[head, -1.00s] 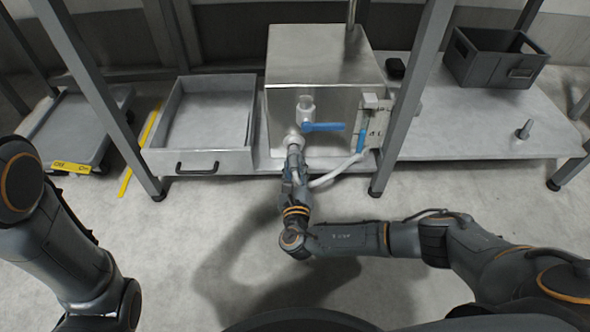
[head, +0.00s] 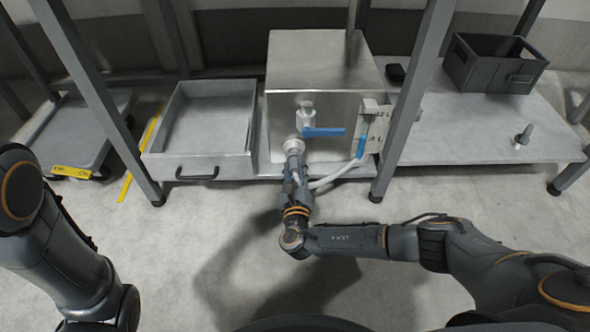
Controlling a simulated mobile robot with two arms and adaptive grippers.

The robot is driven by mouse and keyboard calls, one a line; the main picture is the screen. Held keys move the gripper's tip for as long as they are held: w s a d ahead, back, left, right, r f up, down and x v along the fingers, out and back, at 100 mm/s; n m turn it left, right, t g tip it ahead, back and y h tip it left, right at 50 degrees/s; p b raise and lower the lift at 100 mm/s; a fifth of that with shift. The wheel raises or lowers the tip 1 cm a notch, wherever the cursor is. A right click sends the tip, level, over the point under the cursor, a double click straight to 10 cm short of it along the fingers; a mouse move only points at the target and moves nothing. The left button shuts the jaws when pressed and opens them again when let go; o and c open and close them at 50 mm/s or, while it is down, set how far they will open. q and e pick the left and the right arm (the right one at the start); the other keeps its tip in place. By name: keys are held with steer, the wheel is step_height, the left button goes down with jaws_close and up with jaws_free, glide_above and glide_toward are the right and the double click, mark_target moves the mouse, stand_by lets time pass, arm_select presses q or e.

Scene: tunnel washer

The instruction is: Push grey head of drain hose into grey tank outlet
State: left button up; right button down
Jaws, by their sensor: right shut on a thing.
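The tank (head: 320,75) is a shiny metal box on the low shelf. On its front are a valve with a blue lever (head: 324,132) and, lower left, a pale round outlet (head: 291,146). My right gripper (head: 294,163) is at the outlet, shut on the head of the drain hose; the fingers and wrist mostly hide the head. I cannot tell how deep the head sits in the outlet. The white drain hose (head: 332,178) runs from the gripper to the right, toward a blue-handled part (head: 361,147). My left gripper is out of view; only my left arm shows.
An open grey drawer (head: 205,120) stands left of the tank. Shelf posts rise on both sides, one close right of the tank (head: 405,110). A dark crate (head: 495,63) and a small grey cone-shaped piece (head: 523,135) are on the right shelf. A trolley (head: 80,135) is at left.

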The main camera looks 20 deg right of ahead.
steer(key=shift+w, duration=0.1)
stand_by(0.3)
steer(key=c, duration=0.9)
jaws_free()
